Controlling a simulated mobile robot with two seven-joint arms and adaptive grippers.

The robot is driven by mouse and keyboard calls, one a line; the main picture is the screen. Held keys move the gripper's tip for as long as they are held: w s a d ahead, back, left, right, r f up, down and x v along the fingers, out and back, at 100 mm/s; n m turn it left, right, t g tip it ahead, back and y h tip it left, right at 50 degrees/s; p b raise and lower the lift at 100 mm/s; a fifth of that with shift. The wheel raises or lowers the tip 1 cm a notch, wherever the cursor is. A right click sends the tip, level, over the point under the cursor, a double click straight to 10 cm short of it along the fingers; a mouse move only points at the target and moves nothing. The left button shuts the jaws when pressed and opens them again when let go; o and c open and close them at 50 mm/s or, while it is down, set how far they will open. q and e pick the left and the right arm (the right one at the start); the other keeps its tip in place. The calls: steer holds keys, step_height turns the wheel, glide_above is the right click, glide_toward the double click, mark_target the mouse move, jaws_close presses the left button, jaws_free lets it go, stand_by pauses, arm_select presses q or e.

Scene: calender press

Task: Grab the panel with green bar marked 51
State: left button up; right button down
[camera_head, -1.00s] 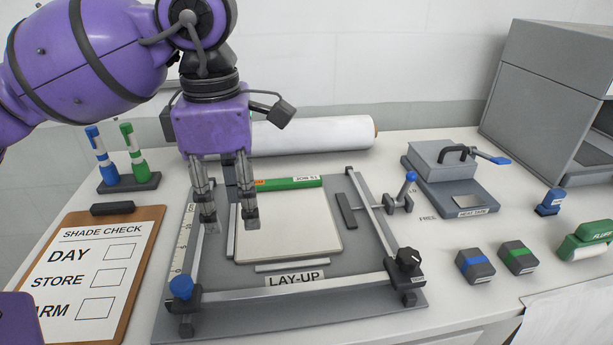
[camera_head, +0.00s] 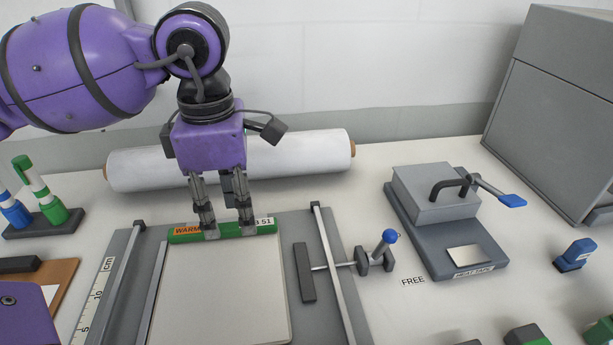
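The panel (camera_head: 215,290) is a pale flat sheet with a green bar (camera_head: 185,237) along its far edge. The bar has an orange tag reading WARM at its left and a white label (camera_head: 265,222) at its right, partly hidden by a finger, ending in 51. The panel lies on the grey lay-up board (camera_head: 110,300). My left gripper (camera_head: 229,233) points down at the bar's middle, its two fingers apart and their tips overlapping the bar. I cannot tell whether they touch it. My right gripper is out of view.
A clamp with a blue knob (camera_head: 390,237) stands right of the panel. A white roll (camera_head: 300,157) lies behind the gripper. A grey heat-tape device (camera_head: 440,215) and a large grey box (camera_head: 555,110) are further right. Green and blue markers (camera_head: 45,200) stand at left.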

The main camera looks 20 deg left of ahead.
mark_target(233, 226)
arm_select(q)
steer(key=shift+a+f, duration=0.1)
steer(key=shift+f, duration=1.4)
steer(key=shift+r, duration=0.1)
jaws_close()
steer(key=shift+w+r, duration=0.1)
